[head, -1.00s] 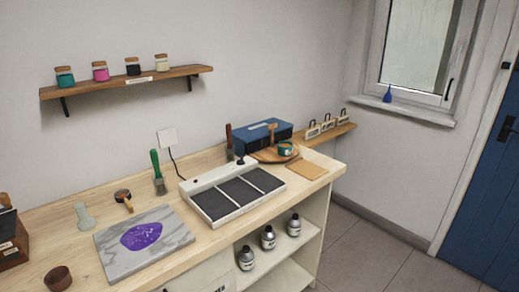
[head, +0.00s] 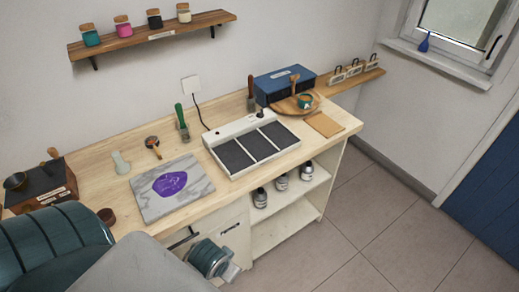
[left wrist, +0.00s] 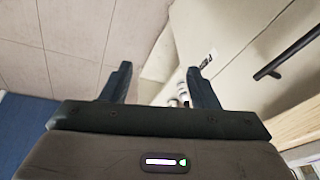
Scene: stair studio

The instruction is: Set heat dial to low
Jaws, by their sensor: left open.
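The heating unit (head: 236,168) is a white slab with three dark panels on the wooden worktop in the head view. A black dial (head: 260,114) stands at the right end of its raised back strip. A smaller dark spot shows at the strip's left end; the dial's setting is too small to read. My left gripper (left wrist: 158,75) is open and empty in the left wrist view, with the floor and the white cabinet front beyond it. In the head view my left arm is low at the left, in front of the bench and well away from the dial. My right gripper is not in view.
A marble slab (head: 150,205) with purple ink lies left of the unit. A green-handled tool (head: 182,122), a wooden round board (head: 284,105) and a blue box (head: 283,84) stand behind or beside it. Bottles sit on the shelf below. The floor at right is clear.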

